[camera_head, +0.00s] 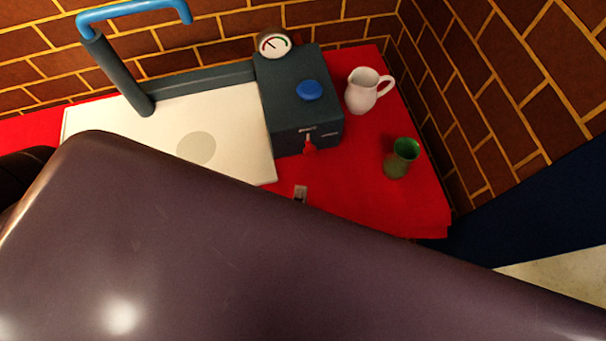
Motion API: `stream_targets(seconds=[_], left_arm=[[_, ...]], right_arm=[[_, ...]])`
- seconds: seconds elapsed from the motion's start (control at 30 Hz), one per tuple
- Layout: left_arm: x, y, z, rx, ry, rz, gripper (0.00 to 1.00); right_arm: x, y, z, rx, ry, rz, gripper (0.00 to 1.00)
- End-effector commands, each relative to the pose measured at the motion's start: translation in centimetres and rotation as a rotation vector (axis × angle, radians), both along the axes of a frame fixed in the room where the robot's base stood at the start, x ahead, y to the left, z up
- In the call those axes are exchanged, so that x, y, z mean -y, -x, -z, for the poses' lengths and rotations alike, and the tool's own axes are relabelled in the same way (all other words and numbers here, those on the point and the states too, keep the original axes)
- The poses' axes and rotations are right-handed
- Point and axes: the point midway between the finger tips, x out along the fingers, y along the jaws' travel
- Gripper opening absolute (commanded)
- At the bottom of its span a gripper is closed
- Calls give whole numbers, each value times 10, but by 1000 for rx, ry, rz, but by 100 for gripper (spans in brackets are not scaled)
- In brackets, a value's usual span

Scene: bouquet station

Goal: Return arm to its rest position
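A large dark purple-grey link of my own arm fills the foreground from the left edge to the lower right. It hides the front of the table. A black part of mine shows at the left edge, cut off by the frame. I cannot make out any fingertips of my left gripper or whether it holds anything. My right gripper is not visible.
On the red tabletop (355,190) stand a cream board (235,150) with a blue-handled lever (115,70), a dark box (290,95) with gauge (274,44), a white pitcher (361,92) and a green cup (401,158). Brick walls (480,110) close the back and right.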

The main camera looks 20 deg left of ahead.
Motion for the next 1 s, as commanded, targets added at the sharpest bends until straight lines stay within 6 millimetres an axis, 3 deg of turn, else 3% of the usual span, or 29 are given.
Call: stream_targets(seconds=[0.2,0.73,0.87,1.0], left_arm=[[2,10,-1,2,1,0,39],[2,10,-2,1,1,0,39],[2,10,-16,1,1,0,39],[2,10,-43,1,1,0,39]], right_arm=[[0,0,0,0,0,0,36],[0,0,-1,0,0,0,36],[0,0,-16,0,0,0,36],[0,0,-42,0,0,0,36]])
